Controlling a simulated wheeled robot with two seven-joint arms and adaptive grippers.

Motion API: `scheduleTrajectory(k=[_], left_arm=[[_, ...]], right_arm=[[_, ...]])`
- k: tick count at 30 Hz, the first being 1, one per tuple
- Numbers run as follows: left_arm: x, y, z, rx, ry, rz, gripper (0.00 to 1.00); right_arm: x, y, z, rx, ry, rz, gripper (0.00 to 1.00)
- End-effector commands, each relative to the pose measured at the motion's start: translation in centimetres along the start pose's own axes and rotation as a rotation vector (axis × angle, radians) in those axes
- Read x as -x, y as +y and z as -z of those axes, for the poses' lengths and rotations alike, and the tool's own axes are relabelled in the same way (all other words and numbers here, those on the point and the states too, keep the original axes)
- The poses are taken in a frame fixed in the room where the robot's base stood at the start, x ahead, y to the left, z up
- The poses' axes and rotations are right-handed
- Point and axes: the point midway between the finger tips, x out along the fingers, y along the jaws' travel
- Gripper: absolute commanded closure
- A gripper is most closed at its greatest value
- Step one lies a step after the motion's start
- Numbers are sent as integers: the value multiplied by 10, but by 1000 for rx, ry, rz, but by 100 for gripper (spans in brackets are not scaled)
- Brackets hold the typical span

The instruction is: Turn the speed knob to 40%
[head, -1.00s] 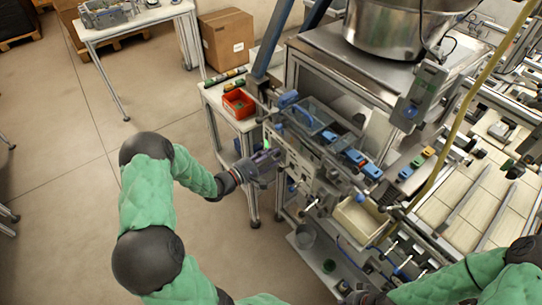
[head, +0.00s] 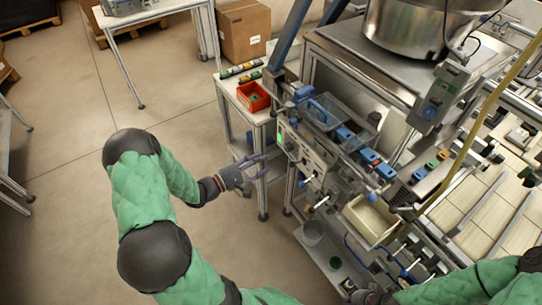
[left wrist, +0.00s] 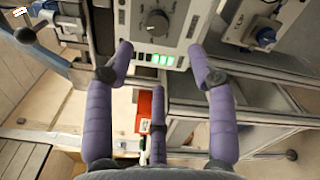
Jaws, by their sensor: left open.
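The control panel (head: 303,150) is the light grey front face of the machine in the head view. The knob's setting and the panel's labels are too small to read. My left gripper (head: 262,167), with purple fingers, is open and empty, left of the panel with a gap between. In the left wrist view its fingers (left wrist: 157,65) spread below the knob, not touching it. My right gripper (head: 366,296) shows only partly at the bottom edge; its fingers are unclear.
A red bin (head: 253,97) stands on a small side table (head: 229,88) behind my left gripper. Blue parts (head: 370,157) line the machine top beside a cream bin (head: 370,218). A metal bowl (head: 415,30) is above.

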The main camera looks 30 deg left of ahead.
Motion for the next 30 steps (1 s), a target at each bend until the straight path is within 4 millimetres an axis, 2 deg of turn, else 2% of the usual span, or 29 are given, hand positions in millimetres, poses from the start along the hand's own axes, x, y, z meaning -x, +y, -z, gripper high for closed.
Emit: scheduleTrajectory(k=[3, 6, 20, 23, 30], left_arm=[[14, 0, 1, 1, 2, -1, 44], [20, 0, 0, 1, 1, 0, 44], [22, 0, 0, 25, 0, 0, 44], [21, -1, 0, 112, -2, 0, 44], [18, 1, -3, 442, -4, 0, 44]], right_arm=[[0, 0, 0, 0, 0, 0, 100], [0, 0, 0, 0, 0, 0, 100], [-2, 1, 0, 0, 0, 0, 100], [-7, 2, 0, 0, 0, 0, 100], [-22, 8, 1, 0, 0, 0, 100]])
